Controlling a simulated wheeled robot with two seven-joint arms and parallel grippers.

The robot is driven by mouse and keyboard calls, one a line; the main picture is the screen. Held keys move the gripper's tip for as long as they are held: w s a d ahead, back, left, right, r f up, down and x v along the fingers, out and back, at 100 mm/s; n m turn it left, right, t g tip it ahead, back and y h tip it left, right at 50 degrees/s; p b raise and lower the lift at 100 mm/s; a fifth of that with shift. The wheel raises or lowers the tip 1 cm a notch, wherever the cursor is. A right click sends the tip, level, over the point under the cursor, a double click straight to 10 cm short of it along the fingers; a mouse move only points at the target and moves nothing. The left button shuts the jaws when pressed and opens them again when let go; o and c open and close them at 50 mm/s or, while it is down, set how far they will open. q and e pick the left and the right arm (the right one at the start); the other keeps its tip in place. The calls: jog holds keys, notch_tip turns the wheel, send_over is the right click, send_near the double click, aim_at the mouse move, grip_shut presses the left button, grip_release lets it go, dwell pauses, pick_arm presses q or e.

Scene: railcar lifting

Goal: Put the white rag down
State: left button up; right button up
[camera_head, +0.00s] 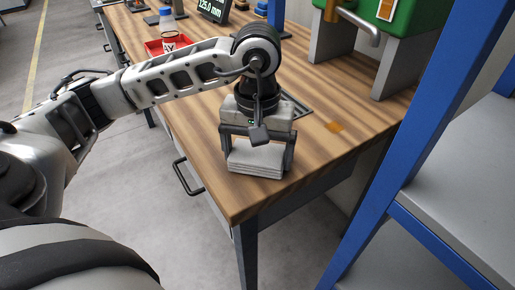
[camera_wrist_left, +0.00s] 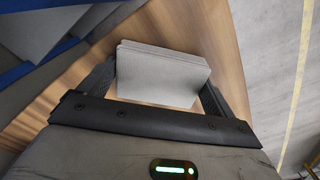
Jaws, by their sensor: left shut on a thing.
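The white rag (camera_head: 255,160) is a folded, layered pad at the near corner of the wooden workbench (camera_head: 335,153). My left gripper (camera_head: 256,166) points down over it, with one finger on each side, and is shut on the rag. In the left wrist view the rag (camera_wrist_left: 160,74) lies between the two dark fingers (camera_wrist_left: 158,92), with bench wood behind it. The rag appears at or very close to the bench top; I cannot tell whether it touches. My right gripper is not in view.
A red tray (camera_head: 153,49) with a labelled bottle, a display (camera_head: 213,10) and a green machine on grey legs (camera_head: 395,70) stand farther back. Blue shelving (camera_head: 400,165) rises at the right.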

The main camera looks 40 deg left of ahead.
aim_at(258, 153)
pick_arm(q)
jog(key=shift+f, duration=0.1)
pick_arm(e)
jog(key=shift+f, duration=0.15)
pick_arm(q)
jog(key=shift+f+b, duration=0.15)
jog(key=shift+b, duration=0.2)
jog(key=o, duration=0.7)
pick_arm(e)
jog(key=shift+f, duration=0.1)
pick_arm(q)
jog(key=shift+r+p, duration=0.4)
jog(key=shift+p, duration=0.1)
notch_tip(258, 153, up, 12)
jog(key=shift+f+p, duration=0.15)
jog(key=shift+p, duration=0.3)
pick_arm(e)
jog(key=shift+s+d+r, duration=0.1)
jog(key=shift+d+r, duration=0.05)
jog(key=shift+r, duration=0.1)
